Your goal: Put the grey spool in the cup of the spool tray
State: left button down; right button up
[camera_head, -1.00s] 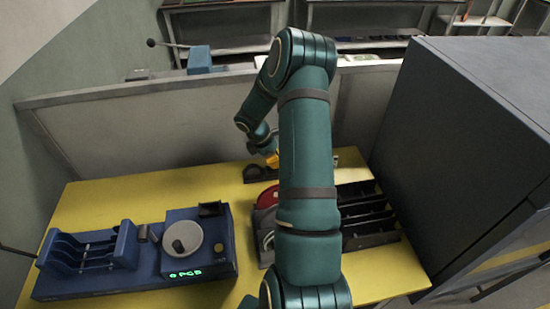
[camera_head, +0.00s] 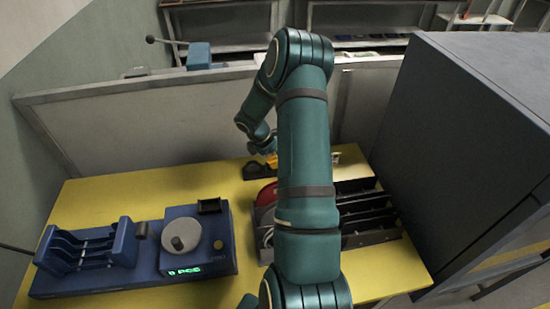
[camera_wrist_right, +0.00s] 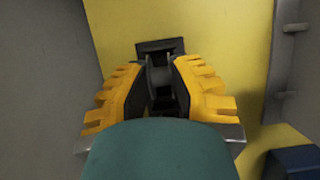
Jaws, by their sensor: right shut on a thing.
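My right gripper (camera_head: 270,160) shows as a bit of yellow at the back of the table, mostly hidden behind my own arm. In the right wrist view its yellow fingers (camera_wrist_right: 160,88) are shut on a dark grey piece, which looks like the grey spool (camera_wrist_right: 158,74). A black square-ended part (camera_wrist_right: 160,46), which looks like part of the spool tray, lies just beyond the fingertips. The dark tray (camera_head: 254,173) also shows beside the gripper in the head view. I cannot tell whether the spool touches it, and its cup is hidden. My left gripper is out of view.
A blue machine (camera_head: 150,283) with a grey dial and lit green display stands at the left. A dark slotted rack (camera_head: 372,238) and a red disc (camera_head: 266,194) are near my arm. A big dark cabinet (camera_head: 455,140) bounds the right; a low grey wall (camera_head: 130,135) the back.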

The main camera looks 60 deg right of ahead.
jog(key=shift+f, duration=0.1)
jog(key=o, duration=1.3)
notch_tip(320, 180, up, 6)
jog(key=p, duration=0.4)
jog(key=shift+f, duration=0.15)
jog(key=shift+r+p, duration=1.1)
jog(key=shift+r, duration=0.1)
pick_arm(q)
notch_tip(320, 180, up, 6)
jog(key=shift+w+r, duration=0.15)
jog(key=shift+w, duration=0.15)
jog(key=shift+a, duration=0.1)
